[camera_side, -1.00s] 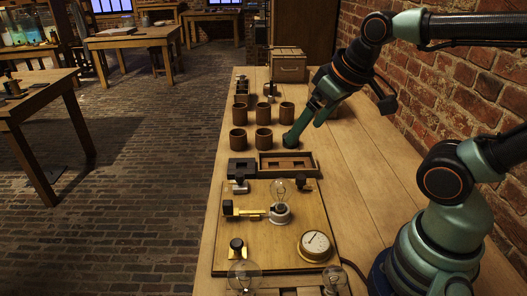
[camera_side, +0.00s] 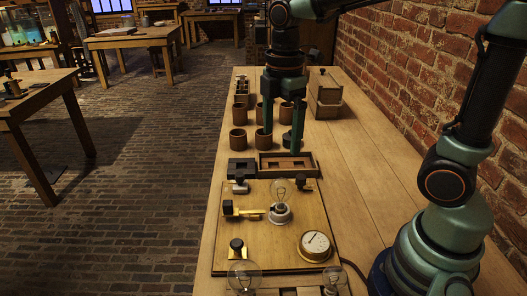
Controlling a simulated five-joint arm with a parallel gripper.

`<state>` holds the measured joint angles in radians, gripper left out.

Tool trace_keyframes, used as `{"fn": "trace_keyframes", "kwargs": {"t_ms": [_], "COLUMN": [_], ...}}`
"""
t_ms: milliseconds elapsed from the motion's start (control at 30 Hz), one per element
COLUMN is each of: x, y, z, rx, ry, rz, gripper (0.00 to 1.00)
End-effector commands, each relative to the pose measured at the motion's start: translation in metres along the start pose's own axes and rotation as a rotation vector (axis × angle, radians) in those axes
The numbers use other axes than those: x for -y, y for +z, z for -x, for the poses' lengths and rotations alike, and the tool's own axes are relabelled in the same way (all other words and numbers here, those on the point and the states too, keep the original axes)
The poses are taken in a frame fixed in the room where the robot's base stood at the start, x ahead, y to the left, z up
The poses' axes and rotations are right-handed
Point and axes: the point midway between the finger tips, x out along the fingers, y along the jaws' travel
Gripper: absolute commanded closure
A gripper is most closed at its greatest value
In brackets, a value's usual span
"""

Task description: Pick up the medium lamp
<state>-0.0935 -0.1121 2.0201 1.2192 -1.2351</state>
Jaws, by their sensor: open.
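Three glass lamps show in the side view. One lamp (camera_side: 280,189) stands upright in a round white socket on the wooden board. Another lamp (camera_side: 244,277) is at the bottom edge, left, and a smaller-looking lamp (camera_side: 333,279) is at the bottom edge, right. Both are partly cut off by the picture's edge. I cannot tell for certain which is the medium one. My gripper (camera_side: 282,142) points down among the brown jars (camera_side: 238,139), beyond the board and away from all three lamps. Its two fingers are spread, with no lamp between them.
A brass-and-black switch (camera_side: 242,210) and a round gauge (camera_side: 314,244) are on the board (camera_side: 285,225). A wooden tray (camera_side: 313,163) and a black block (camera_side: 241,168) stand between board and jars. A wooden box (camera_side: 325,95) is behind, right. The tabletop's right side is clear.

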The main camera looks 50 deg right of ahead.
Motion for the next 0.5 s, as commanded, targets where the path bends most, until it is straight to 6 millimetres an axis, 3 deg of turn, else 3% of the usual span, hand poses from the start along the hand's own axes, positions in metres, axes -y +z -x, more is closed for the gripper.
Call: {"fn": "trace_keyframes", "kwargs": {"t_ms": [167,500], "x": [0.0,0.001], "y": [-0.001,0.0], "z": [-0.012,-0.064], "rx": [0.006,0.006], "ry": [-0.02,-0.018], "rz": [0.05,0.047], "gripper": [0.0,0.0]}}
